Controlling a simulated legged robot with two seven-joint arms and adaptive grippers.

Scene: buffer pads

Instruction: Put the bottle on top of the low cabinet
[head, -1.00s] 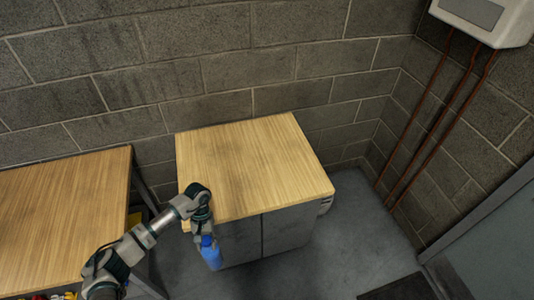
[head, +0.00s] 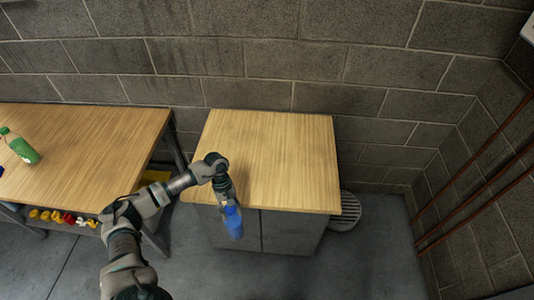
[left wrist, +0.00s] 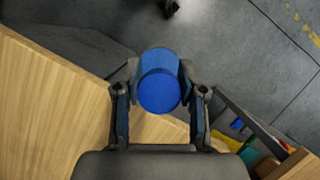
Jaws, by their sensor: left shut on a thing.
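A blue bottle (head: 235,225) is held in my left gripper (head: 231,207), in front of the low cabinet's front edge in the head view. The low cabinet (head: 275,150) has a bare wooden top and grey doors. In the left wrist view the bottle (left wrist: 159,85) sits between the two fingers of my left gripper (left wrist: 159,88), its round blue end facing the camera. The cabinet top (left wrist: 45,105) fills the left of that view. The bottle's lower part is hidden there. My right gripper is not in view.
A wooden workbench (head: 90,150) stands to the left with a green bottle (head: 20,146) on it and several coloured items on a lower shelf. A gap separates it from the cabinet. A block wall is behind, and a round grille (head: 346,212) lies right of the cabinet.

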